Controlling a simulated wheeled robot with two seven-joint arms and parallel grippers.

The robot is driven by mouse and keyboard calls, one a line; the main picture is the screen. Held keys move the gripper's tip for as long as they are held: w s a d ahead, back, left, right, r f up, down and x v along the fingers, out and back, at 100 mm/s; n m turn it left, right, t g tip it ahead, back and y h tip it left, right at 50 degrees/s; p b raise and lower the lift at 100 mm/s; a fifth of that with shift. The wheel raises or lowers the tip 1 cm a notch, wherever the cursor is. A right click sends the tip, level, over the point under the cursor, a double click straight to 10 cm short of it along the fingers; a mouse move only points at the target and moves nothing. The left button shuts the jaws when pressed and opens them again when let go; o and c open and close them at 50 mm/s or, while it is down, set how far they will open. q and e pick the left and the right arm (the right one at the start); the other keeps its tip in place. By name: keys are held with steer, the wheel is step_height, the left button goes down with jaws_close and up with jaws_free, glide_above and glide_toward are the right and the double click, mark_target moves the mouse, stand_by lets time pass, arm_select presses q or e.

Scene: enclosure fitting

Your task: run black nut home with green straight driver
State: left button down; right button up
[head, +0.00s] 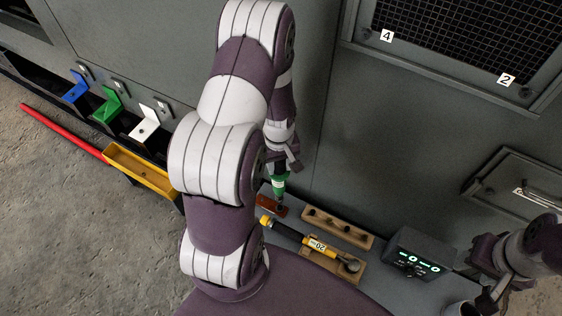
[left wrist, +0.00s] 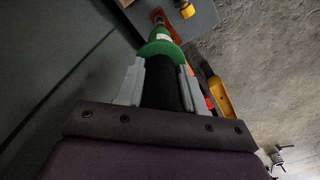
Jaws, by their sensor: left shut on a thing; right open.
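My right gripper (head: 486,301) is open at the lower right, partly cut by the frame. I cannot make out the black nut in either view.
A yellow-and-black tool (head: 308,241) marked 20 lies beside a wooden rack (head: 338,227). A dark box with a lit display (head: 415,257) stands right of them.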

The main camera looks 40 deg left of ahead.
arm_select(q)
step_height(320, 180, down, 4)
steer(key=b, duration=0.3)
steer(key=shift+f+b, duration=0.2)
steer(key=shift+b, duration=0.2)
steer(key=shift+d+f, duration=0.1)
steer(key=shift+f, duration=0.35)
steer(key=shift+f, duration=0.65)
stand_by(1.0)
steer(key=shift+f, duration=0.4)
stand_by(1.1)
stand_by(0.7)
stand_by(0.5)
